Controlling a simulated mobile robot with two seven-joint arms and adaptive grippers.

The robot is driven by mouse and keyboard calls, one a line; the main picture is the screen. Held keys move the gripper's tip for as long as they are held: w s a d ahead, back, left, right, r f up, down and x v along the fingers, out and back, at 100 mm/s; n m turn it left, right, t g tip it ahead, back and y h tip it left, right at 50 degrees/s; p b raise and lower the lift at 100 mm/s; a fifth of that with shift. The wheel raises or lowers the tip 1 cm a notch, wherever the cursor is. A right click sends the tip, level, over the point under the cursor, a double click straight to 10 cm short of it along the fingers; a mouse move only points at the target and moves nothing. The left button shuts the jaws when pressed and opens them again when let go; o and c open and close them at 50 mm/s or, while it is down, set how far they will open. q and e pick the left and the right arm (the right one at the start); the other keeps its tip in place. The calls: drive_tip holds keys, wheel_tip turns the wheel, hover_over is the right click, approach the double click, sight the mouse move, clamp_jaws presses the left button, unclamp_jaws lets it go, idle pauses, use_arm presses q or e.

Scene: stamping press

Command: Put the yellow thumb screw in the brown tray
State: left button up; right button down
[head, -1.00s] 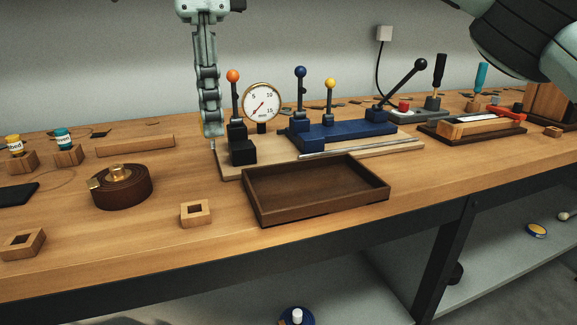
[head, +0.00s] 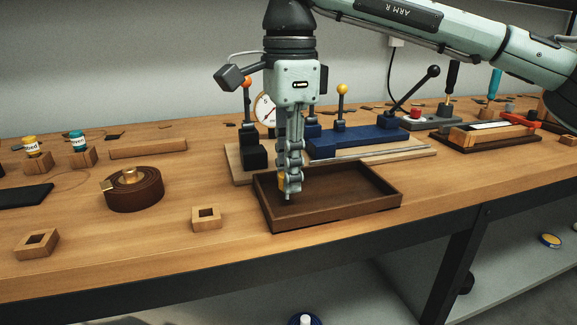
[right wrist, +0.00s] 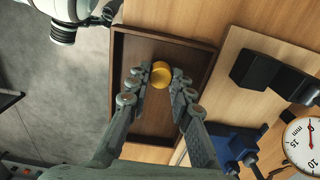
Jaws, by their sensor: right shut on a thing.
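The brown tray (head: 340,215) lies near the front edge of the bench, and its wall also shows in the right wrist view (right wrist: 116,65). My right gripper (head: 288,192) points down over the left part of the tray, its fingertips low within the tray's outline. It is shut on the yellow thumb screw (head: 282,182), which is mostly hidden by the fingers in the head view. In the right wrist view the yellow thumb screw (right wrist: 161,76) shows between the fingertips, in front of the tray. I cannot tell whether it touches the tray floor.
Behind the tray stand a blue fixture (head: 365,140) with a yellow-knobbed lever, a black lever block (head: 254,157) and a dial gauge (head: 264,110). A brown coil (head: 135,192) and small wooden blocks (head: 206,219) lie to the left. The tray's right half is empty.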

use_arm(q)
drive_tip(key=shift+f, duration=0.1)
use_arm(e)
drive_tip(key=shift+f, duration=0.1)
drive_tip(key=shift+f, duration=0.15)
drive_tip(key=c, duration=1.3)
unclamp_jaws()
drive_tip(key=shift+c, duration=0.2)
use_arm(q)
drive_tip(key=shift+w+d+r, duration=0.1)
drive_tip(key=shift+w+r, duration=0.15)
drive_tip(key=shift+r, duration=0.3)
drive_tip(key=shift+s, duration=0.1)
use_arm(e)
drive_tip(key=shift+r, duration=0.2)
drive_tip(key=shift+r, duration=0.3)
use_arm(q)
wheel_tip(320, 180, down, 2)
drive_tip(key=shift+f+p, duration=0.1)
drive_tip(key=shift+p, duration=0.2)
use_arm(e)
wheel_tip(320, 180, up, 12)
drive_tip(key=shift+f, duration=0.25)
